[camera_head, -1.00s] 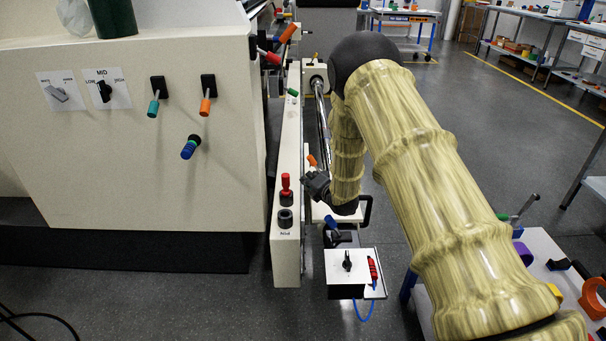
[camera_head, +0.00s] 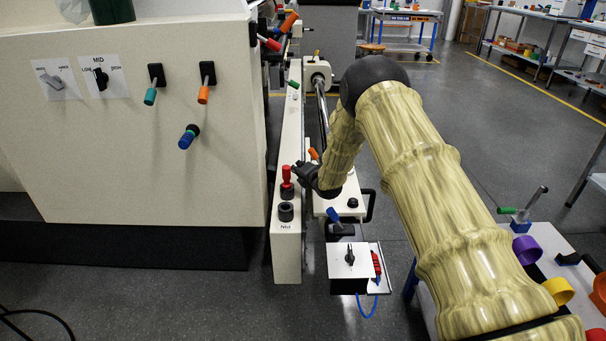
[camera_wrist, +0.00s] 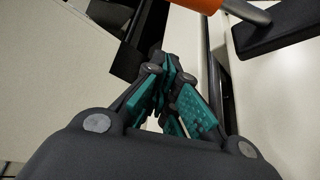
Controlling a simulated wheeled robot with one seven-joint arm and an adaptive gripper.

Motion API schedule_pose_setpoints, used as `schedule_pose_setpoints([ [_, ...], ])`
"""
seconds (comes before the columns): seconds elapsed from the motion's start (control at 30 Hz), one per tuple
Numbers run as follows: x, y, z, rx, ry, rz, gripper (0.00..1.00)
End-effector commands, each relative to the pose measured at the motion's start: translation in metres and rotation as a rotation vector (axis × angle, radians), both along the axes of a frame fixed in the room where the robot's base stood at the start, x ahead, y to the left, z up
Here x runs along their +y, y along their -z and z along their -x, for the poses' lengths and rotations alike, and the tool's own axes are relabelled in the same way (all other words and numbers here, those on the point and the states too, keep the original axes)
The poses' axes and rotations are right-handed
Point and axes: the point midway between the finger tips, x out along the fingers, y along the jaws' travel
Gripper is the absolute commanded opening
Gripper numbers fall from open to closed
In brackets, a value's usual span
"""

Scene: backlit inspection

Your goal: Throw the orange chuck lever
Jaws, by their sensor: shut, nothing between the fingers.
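Several orange handles show, and I cannot tell for sure which is the chuck lever. A small orange-tipped lever (camera_head: 313,154) stands just beyond my gripper, beside the long cream rail. In the wrist view an orange grip (camera_wrist: 198,3) on a metal rod with a black base is cut off at the top edge, beyond and right of the fingers. Another orange lever (camera_head: 204,94) hangs on the cabinet's front panel. My gripper (camera_head: 297,170) is above the rail near a red knob. In the wrist view its teal-padded fingers (camera_wrist: 166,75) are together and empty.
The panel also has a teal lever (camera_head: 150,94) and a blue one (camera_head: 188,137). A red knob (camera_head: 287,175) stands on the rail close to my gripper. A white switch box (camera_head: 350,262) is in front. A side table with coloured parts (camera_head: 530,225) is at right.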

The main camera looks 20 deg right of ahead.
Motion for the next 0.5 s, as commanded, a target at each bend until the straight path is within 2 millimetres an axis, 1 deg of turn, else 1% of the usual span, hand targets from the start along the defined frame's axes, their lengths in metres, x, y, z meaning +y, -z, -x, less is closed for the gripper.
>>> schedule_pose_setpoints([
  [0.03,0.000,0.003,-0.006,-0.002,0.001,0.000,0.00],
  [0.3,-0.022,-0.010,-0.004,0.000,0.002,-0.003,0.00],
  [0.5,-0.032,-0.016,-0.003,0.001,0.002,-0.001,0.00],
])
